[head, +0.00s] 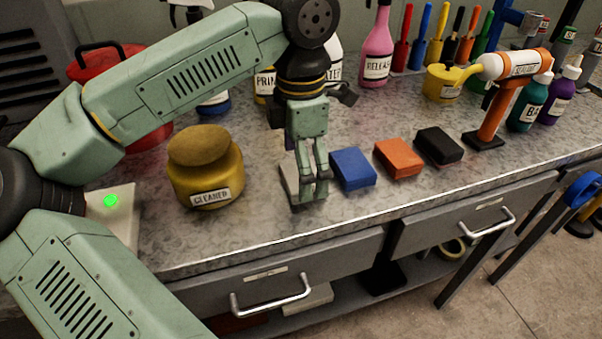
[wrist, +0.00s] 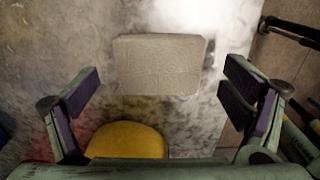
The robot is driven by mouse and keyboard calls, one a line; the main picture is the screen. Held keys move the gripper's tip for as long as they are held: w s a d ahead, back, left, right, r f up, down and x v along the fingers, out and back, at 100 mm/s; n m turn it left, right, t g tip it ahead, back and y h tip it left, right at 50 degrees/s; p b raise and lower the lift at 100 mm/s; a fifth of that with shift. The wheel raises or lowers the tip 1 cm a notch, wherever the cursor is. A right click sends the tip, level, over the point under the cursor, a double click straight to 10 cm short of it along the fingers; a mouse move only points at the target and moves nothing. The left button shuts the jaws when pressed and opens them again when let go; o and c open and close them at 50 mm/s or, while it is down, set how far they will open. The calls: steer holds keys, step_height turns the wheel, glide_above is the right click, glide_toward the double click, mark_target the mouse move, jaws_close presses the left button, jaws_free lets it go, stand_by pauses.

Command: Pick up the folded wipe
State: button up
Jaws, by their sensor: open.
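The folded wipe (wrist: 160,65) is a pale grey-white flat block lying on the bench top. In the wrist view it is ahead of my gripper (wrist: 160,92), between the lines of the two fingers, with clear gaps at its left and right. In the head view my gripper (head: 311,196) points down over the bench and hides most of the wipe (head: 288,182), leaving a pale edge at its left. My gripper is open and holds nothing. The head view does not show the exact height of the fingertips over the bench.
A yellow cleaner pot (head: 206,184) stands left of my gripper. Blue (head: 352,168), orange (head: 399,157) and black (head: 439,145) blocks lie to the right. Bottles stand behind. The bench's front edge (head: 345,215) is close, with drawers below.

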steer(key=shift+f, duration=0.35)
steer(key=shift+c, duration=0.3)
steer(key=c, duration=1)
steer(key=shift+r, duration=0.15)
steer(key=shift+r+b, duration=0.3)
steer(key=shift+r, duration=0.2)
step_height(320, 180, up, 2)
steer(key=shift+r+b, duration=0.1)
steer(key=shift+b, duration=0.25)
steer(key=s+d+b, duration=0.1)
steer(key=s+d, duration=0.1)
steer(key=s, duration=0.3)
steer(key=s+d+r+b, duration=0.1)
steer(key=s+d, duration=0.1)
steer(key=s, duration=0.3)
steer(key=s+d+b, duration=0.1)
steer(key=s+d, duration=0.1)
steer(key=s, duration=0.3)
steer(key=shift+r+b, duration=0.3)
